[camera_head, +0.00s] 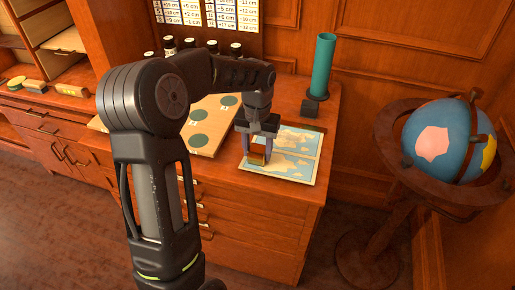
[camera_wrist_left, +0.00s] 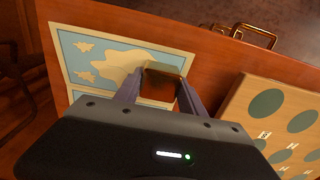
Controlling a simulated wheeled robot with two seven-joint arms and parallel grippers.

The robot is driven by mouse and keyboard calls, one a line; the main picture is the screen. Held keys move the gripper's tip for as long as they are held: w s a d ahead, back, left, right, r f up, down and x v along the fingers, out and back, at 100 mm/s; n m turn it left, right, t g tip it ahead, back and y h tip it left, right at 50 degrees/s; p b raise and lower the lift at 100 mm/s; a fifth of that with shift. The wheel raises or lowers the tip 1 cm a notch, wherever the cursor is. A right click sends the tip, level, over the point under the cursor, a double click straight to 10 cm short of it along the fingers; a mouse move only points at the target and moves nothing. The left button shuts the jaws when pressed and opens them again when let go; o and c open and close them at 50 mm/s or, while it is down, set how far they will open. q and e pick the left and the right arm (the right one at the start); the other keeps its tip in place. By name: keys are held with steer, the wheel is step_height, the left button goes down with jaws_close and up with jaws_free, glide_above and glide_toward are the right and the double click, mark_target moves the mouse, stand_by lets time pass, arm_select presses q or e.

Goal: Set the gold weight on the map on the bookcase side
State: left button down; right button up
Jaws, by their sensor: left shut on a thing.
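My left gripper (camera_head: 257,150) is shut on the gold weight (camera_head: 258,158), a small block between its fingers. The gold weight (camera_wrist_left: 162,86) also shows between the fingertips in the left wrist view, with its top looking dark brown. The map (camera_head: 286,168) lies flat on the cabinet top as two pale blue panels with cream land shapes. The weight is at the left part of the panel nearer the cabinet's front edge. I cannot tell whether it touches the map or hangs just above it. The wrist view shows the map (camera_wrist_left: 83,72) beneath and beside the fingers. My right gripper is not in view.
A board with green discs (camera_head: 208,138) lies left of the map. Several dark-lidded jars line the back. A globe (camera_head: 440,140) on a wooden stand is at the right.

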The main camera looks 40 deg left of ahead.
arm_select(q)
steer(key=shift+f, duration=0.5)
steer(key=shift+f+b, duration=0.25)
steer(key=shift+b, duration=0.15)
stand_by(0.4)
steer(key=c, duration=0.6)
jaws_free()
steer(key=shift+f, duration=0.1)
step_height(320, 180, up, 8)
steer(key=shift+s+f, duration=0.1)
stand_by(0.4)
